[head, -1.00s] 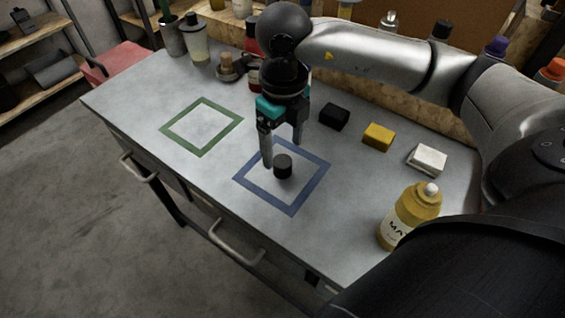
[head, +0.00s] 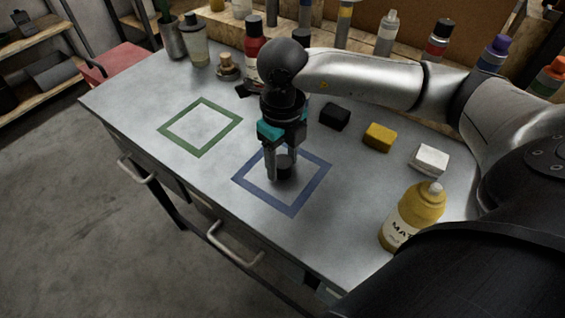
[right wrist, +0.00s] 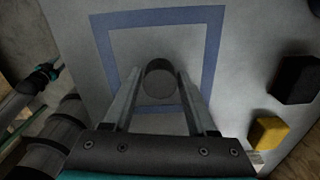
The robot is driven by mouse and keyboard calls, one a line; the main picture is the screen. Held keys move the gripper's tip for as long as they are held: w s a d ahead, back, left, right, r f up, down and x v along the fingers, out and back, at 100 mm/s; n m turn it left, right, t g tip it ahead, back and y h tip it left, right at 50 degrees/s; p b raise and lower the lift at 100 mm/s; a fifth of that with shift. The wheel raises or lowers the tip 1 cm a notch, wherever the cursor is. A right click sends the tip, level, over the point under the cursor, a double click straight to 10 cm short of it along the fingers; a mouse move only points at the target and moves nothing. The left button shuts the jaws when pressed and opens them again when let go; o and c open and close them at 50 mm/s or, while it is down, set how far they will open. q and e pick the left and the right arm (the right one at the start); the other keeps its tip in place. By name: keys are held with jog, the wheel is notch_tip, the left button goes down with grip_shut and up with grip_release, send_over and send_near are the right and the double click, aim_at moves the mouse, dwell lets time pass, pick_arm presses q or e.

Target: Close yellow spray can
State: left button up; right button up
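The yellow spray can (head: 415,213) stands upright at the bench's near right, its white nozzle (head: 436,188) bare on top. A small black cap (head: 284,171) stands inside the blue square outline (head: 312,190). My right gripper (head: 281,172) points down over the square with one finger on each side of the cap. In the right wrist view, the fingertips (right wrist: 161,82) close against the sides of the cap (right wrist: 160,85). What seems to be my left gripper (right wrist: 45,73), dark with teal, shows small at the left edge there; its fingers are unclear.
A black block (head: 334,116), a yellow block (head: 379,137) and a white block (head: 430,158) lie behind the square. A green square outline (head: 201,127) is empty at the left. Several bottles line the back, including a red one (head: 255,45).

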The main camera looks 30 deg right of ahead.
aim_at(282, 160)
grip_shut()
dwell(0.3)
notch_tip(282, 160, up, 8)
jog(key=shift+f+p, duration=0.1)
jog(key=shift+p, duration=0.9)
pick_arm(q)
jog(key=shift+g, duration=0.3)
jog(key=s+r+p, duration=0.1)
jog(key=s+d+r+p, duration=0.1)
jog(key=r, duration=0.1)
jog(key=d+r+p, duration=0.1)
jog(key=shift+s+r, duration=0.3)
jog(key=shift+s, duration=0.1)
pick_arm(e)
notch_tip(282, 160, up, 12)
